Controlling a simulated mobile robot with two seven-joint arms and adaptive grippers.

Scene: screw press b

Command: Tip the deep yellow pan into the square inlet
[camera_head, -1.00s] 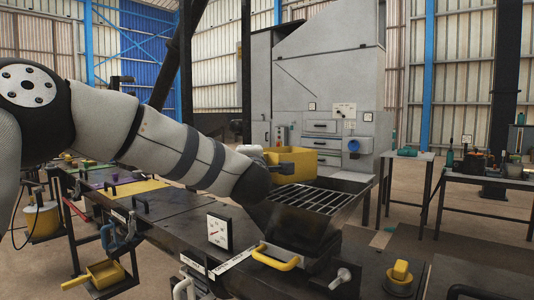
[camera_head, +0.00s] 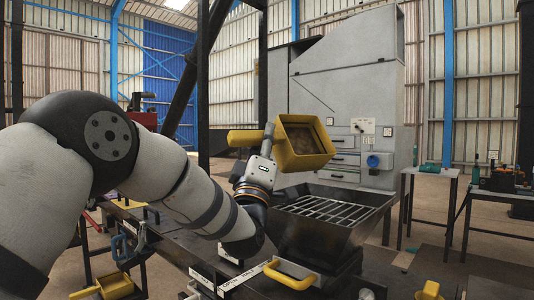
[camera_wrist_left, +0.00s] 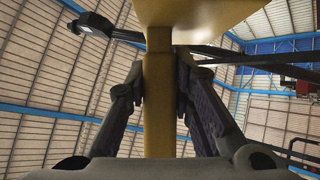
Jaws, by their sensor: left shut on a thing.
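The deep yellow pan (camera_head: 302,160) is held up above the left rim of the square inlet (camera_head: 375,213), a black hopper with a bar grate across it. The pan is tilted, its open side facing the head camera, and brownish contents show inside. My left gripper (camera_head: 267,142) is shut on its yellow handle (camera_head: 243,138), which sticks out to the left. In the left wrist view the handle (camera_wrist_left: 158,120) runs between the two fingers of the gripper (camera_wrist_left: 161,82), with the pan's underside (camera_wrist_left: 195,12) above. My right gripper is out of view.
A yellow grab handle (camera_head: 290,276) stands at the front of the inlet. A grey machine cabinet (camera_head: 350,90) rises behind. A side table (camera_head: 430,172) stands to the right, with open floor between.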

